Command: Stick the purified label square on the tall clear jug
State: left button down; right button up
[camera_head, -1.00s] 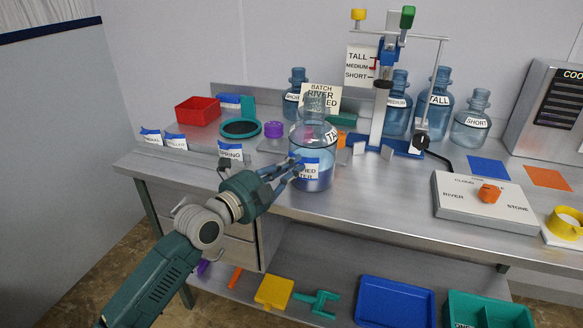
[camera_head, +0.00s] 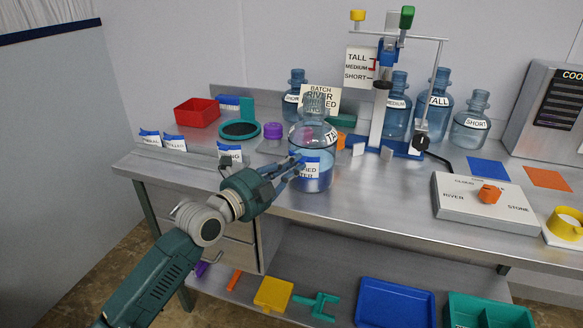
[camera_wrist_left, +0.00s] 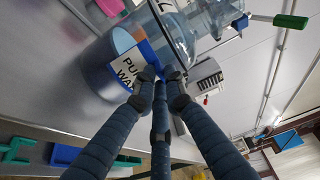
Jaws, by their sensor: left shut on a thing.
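The purified label (camera_head: 309,170), white with a blue top strip, lies against the jug's front. My left gripper (camera_head: 297,165) is shut on the label at its blue strip, from the jug's left side. In the left wrist view the fingertips (camera_wrist_left: 162,74) meet at the blue edge of the label (camera_wrist_left: 127,66), close against the jug (camera_wrist_left: 98,72). Part of the label is hidden by the fingers. My right gripper is out of view.
A spring label (camera_head: 229,150) and other labels stand in holders at the left. A measuring stand (camera_head: 379,120) and several blue jugs are behind. A selector box (camera_head: 464,215) is at the right. Bare bench (camera_head: 385,192) lies right of the jug.

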pick_arm(q)
jog(key=shift+w, duration=0.1)
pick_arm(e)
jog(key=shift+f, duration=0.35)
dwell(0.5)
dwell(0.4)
pick_arm(q)
jog(key=c, duration=1.3)
grip_release()
jog(key=shift+o, duration=0.2)
jog(key=shift+s+a+r+p, duration=0.1)
jog(key=shift+s+r+p, duration=0.15)
jog(key=shift+r+p, duration=0.35)
jog(key=shift+s+a+r+p, duration=0.1)
jog(key=shift+s+r+p, duration=0.25)
jog(key=shift+r, duration=0.15)
jog(key=shift+s+a+r+p, duration=0.1)
jog(key=shift+s+r+p, duration=0.05)
jog(key=shift+r+p, duration=0.3)
jog(key=shift+s+a+r+p, duration=0.3)
jog(key=shift+s+r+p, duration=0.3)
jog(key=shift+r+p, duration=0.35)
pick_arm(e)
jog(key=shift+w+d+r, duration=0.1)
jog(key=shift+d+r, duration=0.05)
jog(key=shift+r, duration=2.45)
